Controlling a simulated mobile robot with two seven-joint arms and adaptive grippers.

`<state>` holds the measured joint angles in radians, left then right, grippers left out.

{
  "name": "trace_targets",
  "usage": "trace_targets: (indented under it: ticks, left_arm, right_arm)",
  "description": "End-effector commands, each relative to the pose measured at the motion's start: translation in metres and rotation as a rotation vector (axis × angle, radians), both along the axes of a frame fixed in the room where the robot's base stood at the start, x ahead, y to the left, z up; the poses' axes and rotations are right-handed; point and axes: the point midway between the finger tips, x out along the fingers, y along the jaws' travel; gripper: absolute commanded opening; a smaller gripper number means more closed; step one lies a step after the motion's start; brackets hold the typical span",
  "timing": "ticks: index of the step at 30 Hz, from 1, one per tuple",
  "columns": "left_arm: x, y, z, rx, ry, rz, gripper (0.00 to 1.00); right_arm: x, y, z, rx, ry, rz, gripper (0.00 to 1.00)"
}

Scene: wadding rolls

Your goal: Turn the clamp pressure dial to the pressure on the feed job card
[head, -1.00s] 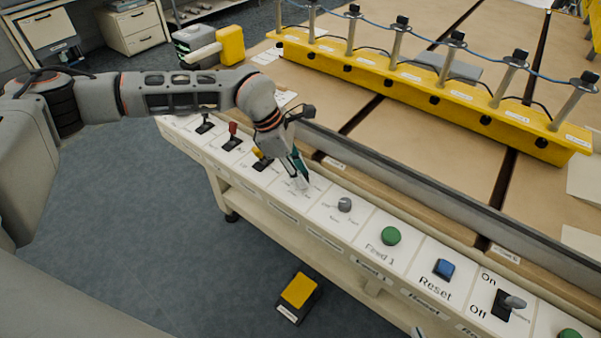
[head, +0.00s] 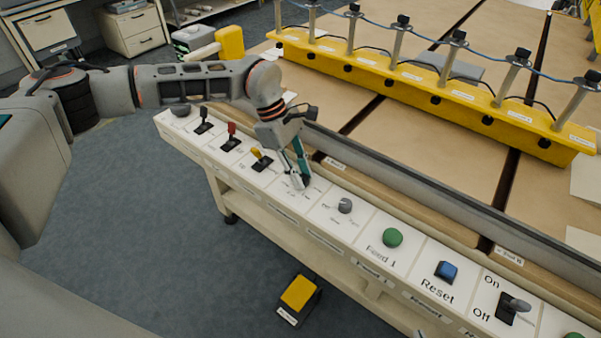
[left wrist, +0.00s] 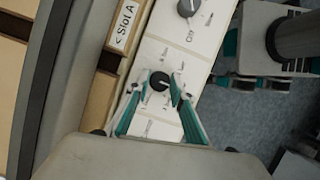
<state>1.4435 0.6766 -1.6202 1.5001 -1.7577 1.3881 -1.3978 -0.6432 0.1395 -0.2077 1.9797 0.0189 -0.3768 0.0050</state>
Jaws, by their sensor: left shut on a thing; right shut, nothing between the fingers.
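The row of controls lies on a white panel along the bench's near edge. My left gripper (head: 300,180) points down onto this panel, between the yellow-handled lever and the grey knob. In the left wrist view its teal and grey fingers flank a small black dial (left wrist: 158,80) and are shut on it. The marks around this dial are too small and blurred to read. In the head view the gripper hides the dial. I cannot make out a readable feed job card; white papers (head: 585,180) lie at the right. My right gripper is not clearly in view.
A grey knob (head: 345,205), a green Feed 1 button (head: 392,238), a blue Reset button (head: 446,271) and an On/Off switch (head: 512,306) stand to the right. Levers (head: 232,137) stand to the left. A yellow clamp bar (head: 430,95) lies behind; a yellow pedal (head: 299,292) is on the floor.

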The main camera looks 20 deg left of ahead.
Motion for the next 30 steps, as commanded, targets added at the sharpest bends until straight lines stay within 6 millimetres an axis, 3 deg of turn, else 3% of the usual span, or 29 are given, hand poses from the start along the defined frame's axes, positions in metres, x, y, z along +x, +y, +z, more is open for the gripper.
trace_targets:
  ticks: [6,7,9,22,30]
  left_arm:
    - [-0.001,0.001,-0.002,0.004,0.004,0.001,0.01]
    - [-0.001,0.001,-0.002,0.004,0.004,0.001,0.25]
    - [-0.001,0.001,-0.002,0.004,0.005,0.002,0.39]
    - [0.001,0.003,0.005,0.001,0.0,0.003,0.39]
    - [0.005,0.021,0.049,0.0,-0.003,0.006,0.39]
  right_arm:
    - [0.001,0.0,0.0,0.0,-0.002,-0.001,0.0]
    - [0.001,0.0,0.0,0.001,-0.002,0.0,0.0]
    - [0.001,0.0,0.0,0.001,-0.002,-0.001,0.0]
    - [0.003,-0.001,0.002,-0.001,-0.007,0.0,0.0]
    - [0.001,0.0,0.001,0.0,-0.004,0.001,0.0]
